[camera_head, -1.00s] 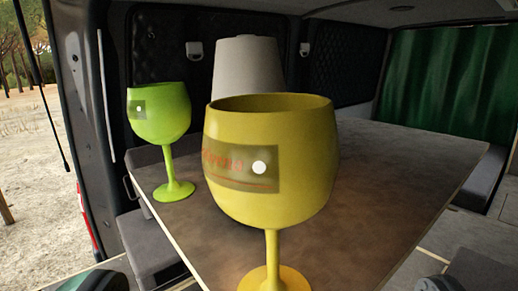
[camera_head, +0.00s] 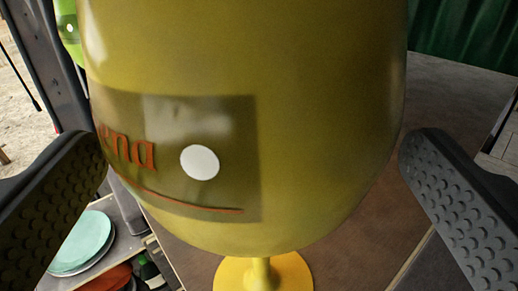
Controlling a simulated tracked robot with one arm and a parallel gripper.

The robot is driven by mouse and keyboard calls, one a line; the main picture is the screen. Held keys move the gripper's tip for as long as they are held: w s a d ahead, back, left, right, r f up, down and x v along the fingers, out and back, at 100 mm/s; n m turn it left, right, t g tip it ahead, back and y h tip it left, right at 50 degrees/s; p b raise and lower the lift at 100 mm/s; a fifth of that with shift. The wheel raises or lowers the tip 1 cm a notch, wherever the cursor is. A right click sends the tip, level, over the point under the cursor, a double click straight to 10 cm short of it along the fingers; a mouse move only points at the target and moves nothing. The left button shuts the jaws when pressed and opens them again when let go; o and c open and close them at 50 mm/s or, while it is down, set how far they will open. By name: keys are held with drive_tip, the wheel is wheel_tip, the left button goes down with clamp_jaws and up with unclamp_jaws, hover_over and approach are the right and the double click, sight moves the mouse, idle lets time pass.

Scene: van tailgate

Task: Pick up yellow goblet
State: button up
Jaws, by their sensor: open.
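The yellow goblet (camera_head: 320,140) fills most of the view, very close in front of me. Its bowl carries a darker label with red lettering and a white dot. Its rim is cut off by the top of the view. Its short visible stem and round foot (camera_head: 290,275) stand on the brown table. My gripper (camera_head: 255,165) is open, with one dark studded finger at the left and one at the right of the bowl. The left finger's tip appears close to the bowl's edge; I cannot tell whether it touches. The right finger's tip is also near the bowl's edge.
The brown table top (camera_head: 455,100) extends behind and right of the goblet. A green goblet (camera_head: 68,30) shows partly at the upper left. Teal plates (camera_head: 82,245) lie lower down at the left, beside a red item (camera_head: 105,280). A green curtain (camera_head: 465,30) hangs at the back right.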

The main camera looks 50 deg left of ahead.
drive_tip(key=p+x, duration=0.1)
drive_tip(key=x, duration=0.3)
drive_tip(key=shift+r, duration=0.15)
drive_tip(key=shift+w+a, duration=0.15)
drive_tip(key=shift+a, duration=0.1)
drive_tip(key=c, duration=0.7)
drive_tip(key=shift+o, duration=0.2)
